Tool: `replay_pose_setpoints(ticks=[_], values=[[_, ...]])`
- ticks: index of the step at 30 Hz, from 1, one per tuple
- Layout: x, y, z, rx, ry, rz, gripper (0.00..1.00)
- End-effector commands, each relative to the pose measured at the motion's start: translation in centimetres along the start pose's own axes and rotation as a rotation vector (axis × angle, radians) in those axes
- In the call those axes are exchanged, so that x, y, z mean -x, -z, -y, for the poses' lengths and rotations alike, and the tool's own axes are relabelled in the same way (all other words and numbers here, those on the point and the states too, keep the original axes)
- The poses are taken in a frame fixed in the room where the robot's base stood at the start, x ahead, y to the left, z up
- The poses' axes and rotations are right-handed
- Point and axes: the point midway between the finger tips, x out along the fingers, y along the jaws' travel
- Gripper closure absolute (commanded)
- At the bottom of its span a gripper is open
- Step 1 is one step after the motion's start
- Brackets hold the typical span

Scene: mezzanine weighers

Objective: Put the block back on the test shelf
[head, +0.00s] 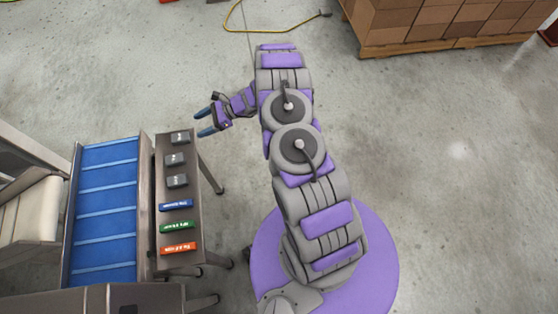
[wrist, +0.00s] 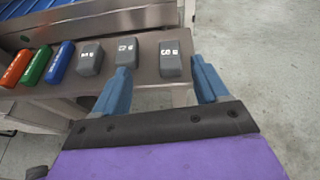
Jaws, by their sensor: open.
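A narrow metal shelf (head: 192,215) beside the conveyor bears a row of blocks. Three are grey: the far one (head: 180,138), the middle one (head: 175,159) and the near one (head: 177,181). Their white markings are too small to read surely. A blue block (head: 176,205), a green block (head: 177,226) and an orange-red block (head: 179,248) follow. My gripper (head: 204,122) is open and empty, just off the shelf's far right end. In the wrist view, the end grey block (wrist: 169,64) shows ahead, between the two blue fingers (wrist: 160,80), apart from them.
A blue belt conveyor (head: 105,205) runs along the shelf's left side. Shelf legs (head: 212,175) stick out on the right. A pallet of cartons (head: 440,25) stands at the top right, and a yellow hose (head: 275,29) lies on the floor. The right floor is clear.

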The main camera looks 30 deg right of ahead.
Motion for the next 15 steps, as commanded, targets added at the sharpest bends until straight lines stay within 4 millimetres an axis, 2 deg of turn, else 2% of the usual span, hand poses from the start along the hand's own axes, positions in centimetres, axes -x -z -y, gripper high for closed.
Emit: replay_pose_setpoints(ticks=[1, 6, 9, 15], values=[[0.1, -2.1, -0.3, 0.039, -0.026, 0.004, 0.26], [0.7, -9.3, -2.8, 0.197, -0.146, 0.003, 0.26], [1.3, -13.1, -4.7, 0.296, -0.218, -0.005, 0.26], [3.4, -19.4, -9.3, 0.487, -0.359, -0.033, 0.26]])
